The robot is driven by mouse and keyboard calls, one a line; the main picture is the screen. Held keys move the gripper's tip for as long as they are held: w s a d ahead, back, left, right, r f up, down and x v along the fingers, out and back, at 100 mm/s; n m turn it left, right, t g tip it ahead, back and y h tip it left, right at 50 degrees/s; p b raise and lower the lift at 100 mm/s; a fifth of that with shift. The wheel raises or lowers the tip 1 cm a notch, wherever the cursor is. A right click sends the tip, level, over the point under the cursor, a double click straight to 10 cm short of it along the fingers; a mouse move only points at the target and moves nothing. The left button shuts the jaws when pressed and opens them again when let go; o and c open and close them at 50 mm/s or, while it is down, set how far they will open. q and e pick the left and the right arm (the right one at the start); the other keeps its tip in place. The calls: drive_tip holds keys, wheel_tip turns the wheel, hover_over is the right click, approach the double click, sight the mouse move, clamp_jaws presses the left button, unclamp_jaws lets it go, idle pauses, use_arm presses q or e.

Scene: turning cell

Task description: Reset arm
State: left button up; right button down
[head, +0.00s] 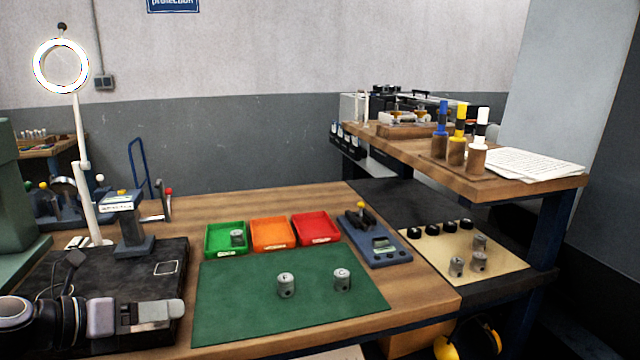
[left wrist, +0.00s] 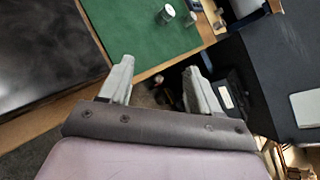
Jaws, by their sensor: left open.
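My left gripper (head: 172,314) reaches in from the lower left of the head view, over the dark mat (head: 120,262) at the left of the bench. In the left wrist view its two fingers (left wrist: 158,82) stand apart with nothing between them. The green mat (head: 235,310) lies to the right of the gripper. Two grey metal cylinders (head: 286,285) (head: 342,280) stand upright on it, apart from the gripper. My right gripper is in neither view.
Green (head: 213,252), orange (head: 270,248) and red (head: 317,241) trays line the mat's back edge; the green one holds a cylinder. A blue gauge device (head: 385,250) stands right of them. A ring lamp (head: 80,150) and a grey stand (head: 130,235) rise at left.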

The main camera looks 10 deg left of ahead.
use_arm(q)
drive_tip(key=s+d+f+n+t+b, duration=0.2)
drive_tip(key=s+d+f+n, duration=0.1)
drive_tip(key=d+f+n, duration=1.2)
drive_tip(key=s+f+n+g+y, duration=0.1)
drive_tip(key=s+f+n+y, duration=0.1)
drive_tip(key=s+f+n, duration=0.4)
drive_tip(key=s+f+n+g+y+b, duration=0.1)
drive_tip(key=s+f+n+g+y, duration=0.1)
drive_tip(key=s+f+n, duration=0.4)
wheel_tip(320, 180, down, 6)
drive_tip(key=n, duration=0.6)
drive_tip(key=shift+d+b, duration=0.3)
drive_tip(key=shift+r, duration=0.1)
drive_tip(key=c, duration=0.4)
drive_tip(key=shift+s+a+y, duration=0.1)
drive_tip(key=shift+a+y, duration=0.05)
drive_tip(key=shift+y, duration=0.15)
